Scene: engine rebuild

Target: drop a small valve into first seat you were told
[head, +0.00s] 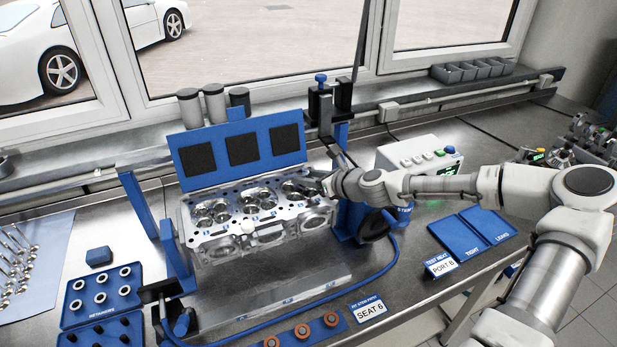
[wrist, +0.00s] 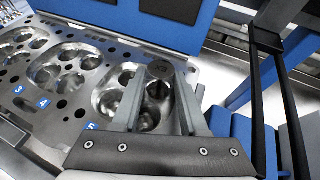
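The cylinder head (head: 222,240) lies on a stand, chambers upward; in the wrist view its top face (wrist: 60,112) shows number labels 3, 4 and 5. My gripper (head: 308,186) is low over its right end chamber. In the wrist view my gripper (wrist: 162,75) points into that chamber, its fingers closed about a small grey round piece, apparently the head of a small valve (wrist: 160,70). Its stem is hidden, and I cannot tell whether it touches a seat. A card (head: 370,309) at the front reads SEAT 6. Several other valves (head: 18,262) lie on a mat at left.
A blue panel (head: 215,137) with black pads stands behind the cylinder head. A blue post (head: 349,218) and dark bracket rise close at its right. A blue hose (head: 345,284) runs in front. A blue retainer tray (head: 82,302) sits front left.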

